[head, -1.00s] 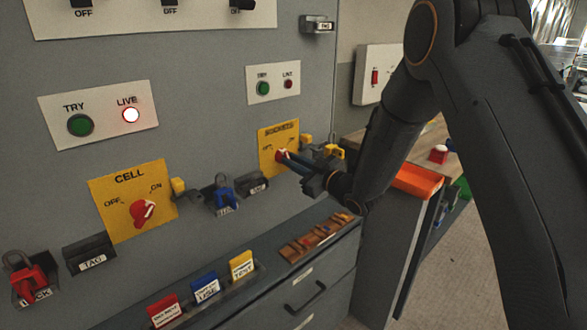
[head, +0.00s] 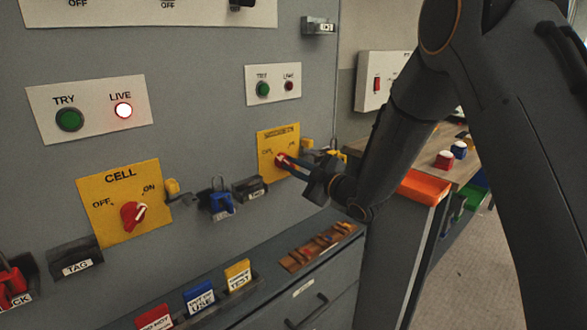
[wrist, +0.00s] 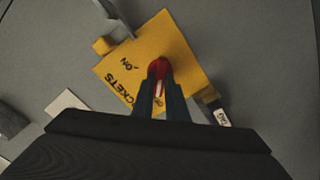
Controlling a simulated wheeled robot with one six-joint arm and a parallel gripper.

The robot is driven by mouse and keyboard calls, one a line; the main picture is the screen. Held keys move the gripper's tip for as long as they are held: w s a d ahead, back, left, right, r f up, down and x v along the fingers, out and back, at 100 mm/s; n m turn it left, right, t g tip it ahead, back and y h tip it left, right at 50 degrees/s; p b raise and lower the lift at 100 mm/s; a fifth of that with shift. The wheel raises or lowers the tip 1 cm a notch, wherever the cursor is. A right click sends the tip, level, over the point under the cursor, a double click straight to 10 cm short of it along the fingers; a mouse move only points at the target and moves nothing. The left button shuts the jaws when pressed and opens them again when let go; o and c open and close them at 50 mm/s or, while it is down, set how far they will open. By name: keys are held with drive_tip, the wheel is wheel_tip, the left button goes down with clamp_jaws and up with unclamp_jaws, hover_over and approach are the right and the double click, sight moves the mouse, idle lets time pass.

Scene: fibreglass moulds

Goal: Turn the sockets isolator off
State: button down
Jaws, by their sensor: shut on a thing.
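The sockets isolator is a yellow plate (head: 268,141) with a red knob (head: 281,160), on the grey panel right of the cell isolator. My gripper (head: 291,163) is shut on this knob, reaching in from the right. In the wrist view my fingers (wrist: 159,90) close around the red knob (wrist: 157,66), below the plate's centre. The knob's white stripe shows between the fingers and appears to point toward the OFF label, which the fingers partly hide. The ON label is clear of them. Above the plate, the small LIVE lamp (head: 289,86) looks dark red and unlit.
The cell isolator (head: 124,202) has its red knob toward ON, and its LIVE lamp (head: 123,110) glows white. A blue lock (head: 221,203) and a tag holder (head: 249,190) sit left of my gripper.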

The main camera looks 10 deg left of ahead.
drive_tip(key=c, duration=1.8)
unclamp_jaws()
drive_tip(key=shift+o, duration=0.2)
drive_tip(key=b+v, duration=0.1)
drive_tip(key=v, duration=0.7)
